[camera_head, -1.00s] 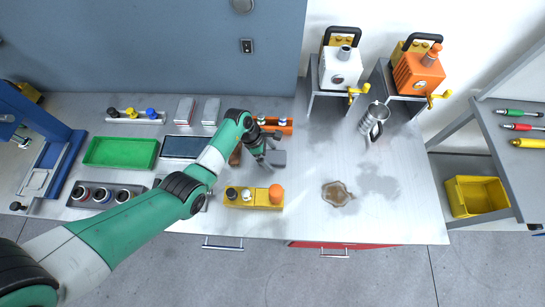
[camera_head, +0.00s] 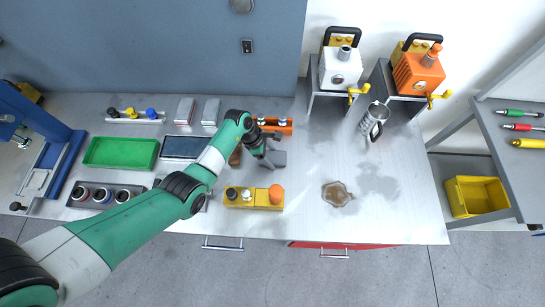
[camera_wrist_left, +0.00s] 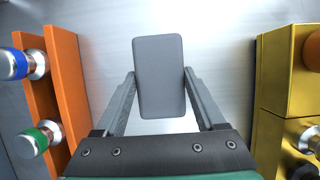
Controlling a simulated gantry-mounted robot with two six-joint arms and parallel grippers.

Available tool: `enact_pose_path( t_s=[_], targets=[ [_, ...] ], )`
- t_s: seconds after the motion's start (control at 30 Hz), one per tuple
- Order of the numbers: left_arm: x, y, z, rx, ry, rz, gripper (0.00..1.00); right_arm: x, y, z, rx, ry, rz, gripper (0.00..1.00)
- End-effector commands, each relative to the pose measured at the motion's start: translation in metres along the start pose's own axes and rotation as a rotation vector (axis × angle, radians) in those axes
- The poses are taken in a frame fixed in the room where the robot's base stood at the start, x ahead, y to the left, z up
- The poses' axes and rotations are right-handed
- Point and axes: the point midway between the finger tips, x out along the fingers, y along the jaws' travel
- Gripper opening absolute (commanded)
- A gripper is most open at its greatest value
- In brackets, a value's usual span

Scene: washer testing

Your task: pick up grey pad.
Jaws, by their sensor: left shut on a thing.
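The grey pad (camera_wrist_left: 159,72) is a flat dark-grey rectangle with rounded corners. In the left wrist view it sits between the two fingers of my left gripper (camera_wrist_left: 159,85), which is shut on its sides. In the head view the grey pad (camera_head: 279,158) sticks out to the right of my left gripper (camera_head: 268,157), over the steel table. Whether the pad touches the table is hard to tell. My right gripper is not in view.
An orange block with knobs (camera_head: 274,125) stands behind the pad and a yellow block with knobs (camera_head: 243,197) in front. A green tray (camera_head: 121,153) lies left. A brown stain (camera_head: 336,194) marks the table to the right, where the surface is mostly clear.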

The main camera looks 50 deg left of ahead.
Motion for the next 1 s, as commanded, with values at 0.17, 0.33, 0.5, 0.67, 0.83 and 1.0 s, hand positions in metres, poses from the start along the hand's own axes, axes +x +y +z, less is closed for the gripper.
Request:
enact_pose_path(
  t_s=[0.17, 0.33, 0.5, 0.67, 0.83, 1.0],
  targets=[
    [0.0, 0.0, 0.0, 0.0, 0.0, 0.0, 0.19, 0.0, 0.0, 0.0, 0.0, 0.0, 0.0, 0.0],
    [-0.001, 0.0, 0.001, 0.0, 0.0, 0.001, 0.18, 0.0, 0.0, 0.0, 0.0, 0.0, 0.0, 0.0],
    [-0.024, 0.001, 0.01, 0.001, -0.002, 0.003, 0.18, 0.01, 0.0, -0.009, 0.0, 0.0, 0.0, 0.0],
    [-0.061, 0.001, 0.025, 0.002, -0.002, 0.004, 0.18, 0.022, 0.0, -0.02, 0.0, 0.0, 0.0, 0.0],
    [-0.088, 0.001, 0.037, 0.001, -0.001, 0.002, 0.18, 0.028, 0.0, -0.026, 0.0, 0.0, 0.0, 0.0],
    [-0.097, 0.0, 0.041, 0.0, -0.001, 0.0, 0.18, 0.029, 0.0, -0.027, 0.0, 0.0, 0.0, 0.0]
  ],
)
